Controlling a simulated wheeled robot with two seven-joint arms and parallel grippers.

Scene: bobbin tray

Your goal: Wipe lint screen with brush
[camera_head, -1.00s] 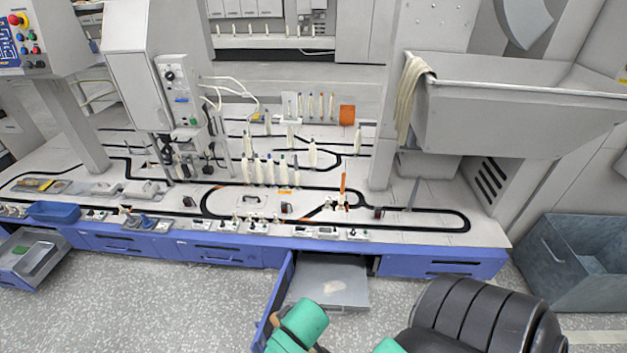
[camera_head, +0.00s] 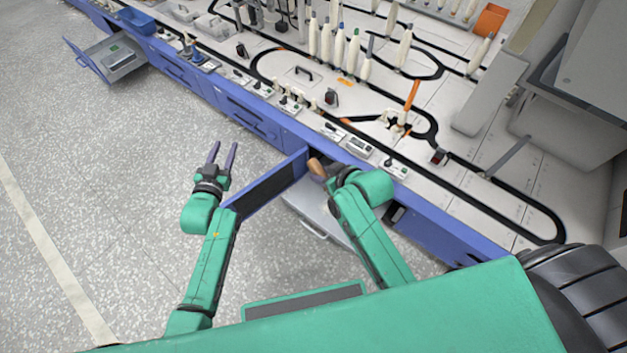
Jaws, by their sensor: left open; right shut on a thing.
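My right gripper (camera_head: 328,173) is at the opening in the blue-fronted machine base, its fingers mostly hidden by my green wrist. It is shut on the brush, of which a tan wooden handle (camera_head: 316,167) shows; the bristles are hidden. Below it, a grey pulled-out tray (camera_head: 322,213), which looks like the lint screen, is partly covered by my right arm. I cannot tell whether the brush touches it, and no lint patch shows now. My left gripper (camera_head: 222,160) is open and empty over the floor, left of the opening.
A blue door (camera_head: 265,190) stands swung open between my two arms. The white machine top (camera_head: 460,125) carries black tracks, several bobbins and an orange peg (camera_head: 411,98). Another open drawer (camera_head: 110,58) is at the upper left. The speckled floor at left is free.

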